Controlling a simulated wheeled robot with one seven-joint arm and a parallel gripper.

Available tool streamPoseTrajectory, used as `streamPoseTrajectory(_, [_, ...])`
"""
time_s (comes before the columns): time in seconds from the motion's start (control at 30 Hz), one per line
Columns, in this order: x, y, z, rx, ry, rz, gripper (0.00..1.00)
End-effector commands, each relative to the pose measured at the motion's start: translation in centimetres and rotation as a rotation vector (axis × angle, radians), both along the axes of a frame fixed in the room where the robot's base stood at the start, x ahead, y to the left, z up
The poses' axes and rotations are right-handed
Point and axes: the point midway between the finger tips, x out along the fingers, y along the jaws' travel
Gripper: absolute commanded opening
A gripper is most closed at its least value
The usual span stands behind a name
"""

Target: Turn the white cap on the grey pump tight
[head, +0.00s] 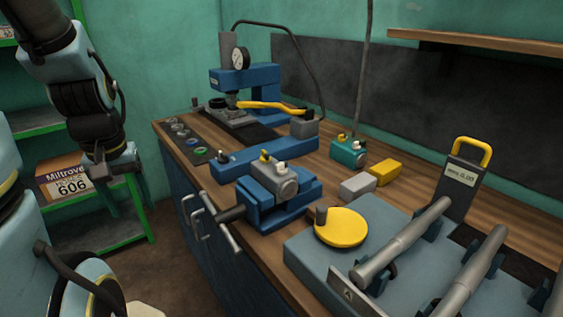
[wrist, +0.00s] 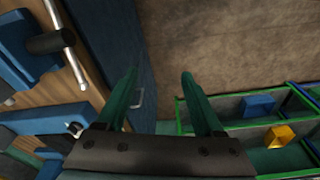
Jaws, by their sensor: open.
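The grey pump (head: 270,180) is held in a blue vise (head: 262,212) on the workbench, in the middle of the head view. A small white cap (head: 281,168) sits on its top, close to a yellow cap (head: 265,156). How tightly the white cap is seated cannot be told. My gripper (head: 100,178) hangs left of the bench, well apart from the pump. In the wrist view its two green fingers (wrist: 160,85) are spread with nothing between them, over the floor beside the bench.
A blue press (head: 262,82) with a yellow lever stands at the back. A teal block (head: 347,153) bears similar yellow and white knobs. A yellow disc (head: 341,226) and grey cylinders lie at the right. The vise handle (head: 220,222) juts over the bench's front edge. A green shelf (head: 110,245) stands left.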

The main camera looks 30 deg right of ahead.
Motion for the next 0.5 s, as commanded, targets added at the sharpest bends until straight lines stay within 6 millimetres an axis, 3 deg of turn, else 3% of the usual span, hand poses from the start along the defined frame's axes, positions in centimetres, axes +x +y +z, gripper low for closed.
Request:
streamPoseTrajectory(0.17, [1.9,-4.2,1.7,-0.018,0.024,0.031,0.69])
streamPoseTrajectory(0.3, [3.1,-8.7,3.6,-0.029,0.055,0.080,0.69])
streamPoseTrajectory(0.5, [3.4,-15.7,6.7,-0.032,0.093,0.146,0.69])
